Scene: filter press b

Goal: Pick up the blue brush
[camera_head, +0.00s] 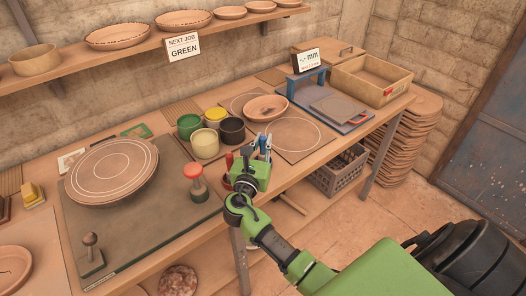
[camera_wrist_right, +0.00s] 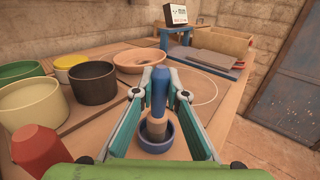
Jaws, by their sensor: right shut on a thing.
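The blue brush (camera_wrist_right: 158,90) stands upright between the fingers of my right gripper (camera_wrist_right: 159,95), handle up, with a tan lower part. My right gripper is shut on its handle. Below it is a round blue cup (camera_wrist_right: 170,137); whether the brush's lower end still touches inside it cannot be told. In the head view my right gripper (camera_head: 263,148) is over the front edge of the bench, and the brush is mostly hidden by the fingers. My left gripper is not in view.
Left of my right gripper stand a red brush-like piece (camera_head: 229,160) and a red-topped piece (camera_head: 195,170). Behind are green (camera_head: 189,126), yellow (camera_head: 215,115), cream (camera_head: 205,143) and black (camera_head: 232,131) pots and a terracotta bowl (camera_head: 266,107). A blue frame (camera_head: 306,85) and wooden box (camera_head: 372,78) stand farther right.

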